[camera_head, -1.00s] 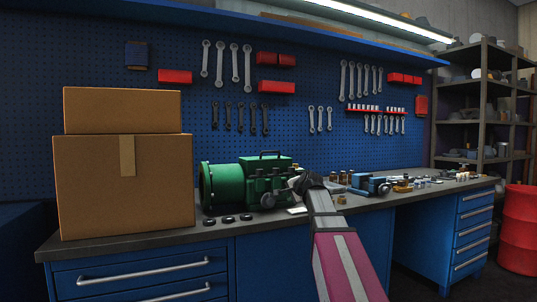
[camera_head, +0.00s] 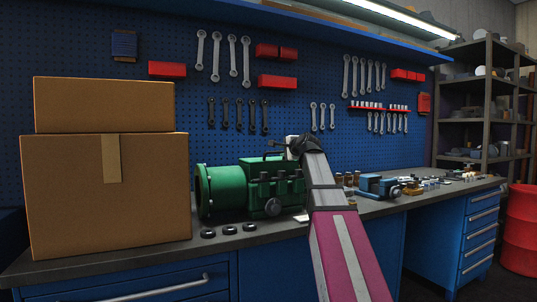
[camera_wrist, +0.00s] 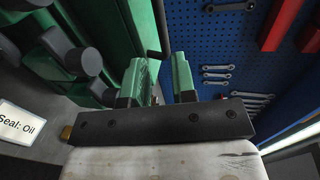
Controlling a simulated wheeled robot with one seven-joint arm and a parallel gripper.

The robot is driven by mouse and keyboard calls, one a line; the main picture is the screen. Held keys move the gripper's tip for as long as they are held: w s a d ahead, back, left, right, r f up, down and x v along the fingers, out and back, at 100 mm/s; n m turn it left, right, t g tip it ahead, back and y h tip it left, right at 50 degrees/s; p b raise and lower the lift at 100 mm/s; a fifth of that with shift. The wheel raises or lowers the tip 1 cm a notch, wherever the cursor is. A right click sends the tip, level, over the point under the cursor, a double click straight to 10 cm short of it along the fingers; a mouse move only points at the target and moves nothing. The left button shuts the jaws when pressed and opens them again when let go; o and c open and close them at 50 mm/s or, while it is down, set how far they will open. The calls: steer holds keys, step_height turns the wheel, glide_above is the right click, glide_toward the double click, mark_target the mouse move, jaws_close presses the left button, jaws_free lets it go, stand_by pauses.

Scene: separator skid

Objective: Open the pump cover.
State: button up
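The green pump (camera_head: 235,190) stands on the bench with its round end to the left. It has a boxy top with a thin dark handle (camera_head: 278,143). My gripper (camera_head: 297,147) is at the right end of the handle, above the pump's right side. In the wrist view, the two green fingers of my gripper (camera_wrist: 158,82) stand apart with a gap between them. The thin dark handle (camera_wrist: 161,28) shows just past the fingertips, beside the pump's green body (camera_wrist: 112,25). I cannot tell whether it lies between the fingers. The cover looks closed.
Cardboard boxes (camera_head: 105,195) stand left of the pump. Several black rings (camera_head: 229,230) lie in front of it. A blue vise-like tool (camera_head: 378,186) and small parts lie to the right. A white label reading "Seal: Oil" (camera_wrist: 22,122) shows in the wrist view. Wrenches hang on the pegboard behind.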

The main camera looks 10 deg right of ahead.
mark_target(276, 152)
steer(key=shift+w+a, duration=0.15)
steer(key=shift+w, duration=0.55)
steer(key=x, duration=0.9)
steer(key=shift+w+a+f, duration=0.1)
steer(key=shift+w+a, duration=0.05)
steer(key=shift+w, duration=0.15)
jaws_close()
